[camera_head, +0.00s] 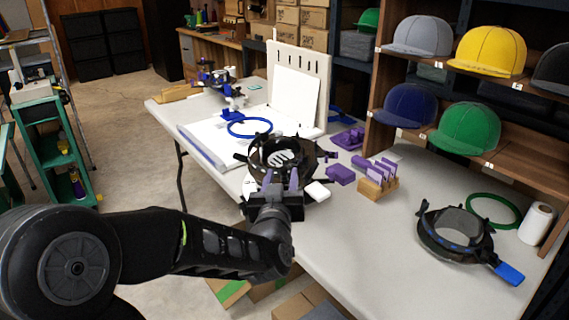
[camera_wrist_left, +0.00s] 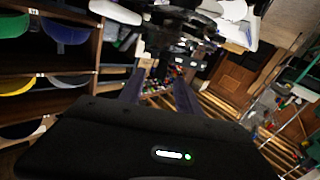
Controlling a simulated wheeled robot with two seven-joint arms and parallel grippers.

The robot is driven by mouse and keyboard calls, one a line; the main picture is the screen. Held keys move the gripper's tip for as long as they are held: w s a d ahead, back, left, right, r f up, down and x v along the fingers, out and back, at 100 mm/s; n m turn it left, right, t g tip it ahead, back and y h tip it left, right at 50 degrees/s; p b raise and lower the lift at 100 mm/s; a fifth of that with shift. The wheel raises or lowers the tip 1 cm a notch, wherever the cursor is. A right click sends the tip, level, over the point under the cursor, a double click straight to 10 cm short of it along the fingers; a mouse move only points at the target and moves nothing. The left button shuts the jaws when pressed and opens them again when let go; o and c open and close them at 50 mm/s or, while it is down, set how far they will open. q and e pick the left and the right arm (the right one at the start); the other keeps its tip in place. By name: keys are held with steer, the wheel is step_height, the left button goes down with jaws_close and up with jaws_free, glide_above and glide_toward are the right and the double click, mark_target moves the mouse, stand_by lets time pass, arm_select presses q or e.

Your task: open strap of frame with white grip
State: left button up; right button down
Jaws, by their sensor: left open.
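The black round frame (camera_head: 303,163) with the white grip (camera_head: 318,190) sits at the near edge of the white table. A pale disc with dark stripes shows inside its ring. My left gripper (camera_head: 280,180) is open, its two purple fingers upright at the near side of this frame. Nothing shows between the fingers, and I cannot tell whether they touch the frame. The strap cannot be made out; the gripper covers part of the near side. In the left wrist view, dark frame parts (camera_wrist_left: 180,30) show beyond the fingers. My right gripper is not in view.
A second black frame with a blue grip (camera_head: 509,273) lies at the right, beside a green ring (camera_head: 494,210) and white roll (camera_head: 537,223).

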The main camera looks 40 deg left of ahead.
mark_target(284, 168)
arm_select(q)
steer(key=x, duration=0.6)
steer(key=shift+w+a, duration=0.2)
steer(key=shift+w, duration=0.1)
steer(key=shift+c, duration=0.4)
jaws_close()
stand_by(0.7)
